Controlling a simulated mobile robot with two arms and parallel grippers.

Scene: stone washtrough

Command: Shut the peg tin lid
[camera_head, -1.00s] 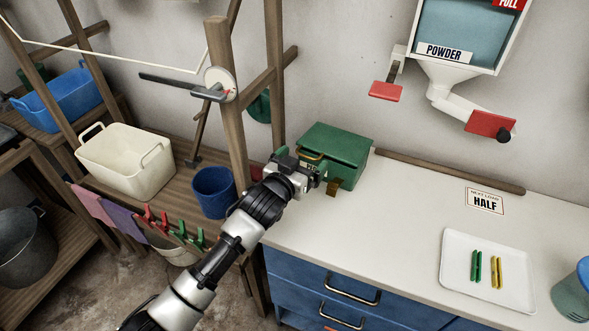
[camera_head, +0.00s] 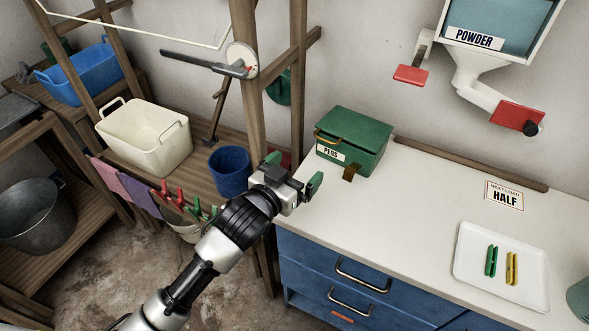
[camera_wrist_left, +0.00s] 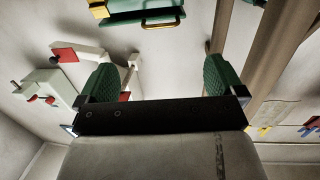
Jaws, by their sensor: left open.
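In the left wrist view the tin (camera_wrist_left: 118,16) shows at the top edge, beyond the open green-padded fingers (camera_wrist_left: 160,82). My right gripper is not in view.
A wooden post (camera_head: 298,75) rises close to the tin's left. A blue bucket (camera_head: 229,172) and cream tub (camera_head: 145,135) stand on the wooden bench. A white tray (camera_head: 535,267) with pegs lies on the counter's right. The counter's middle is mostly clear.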

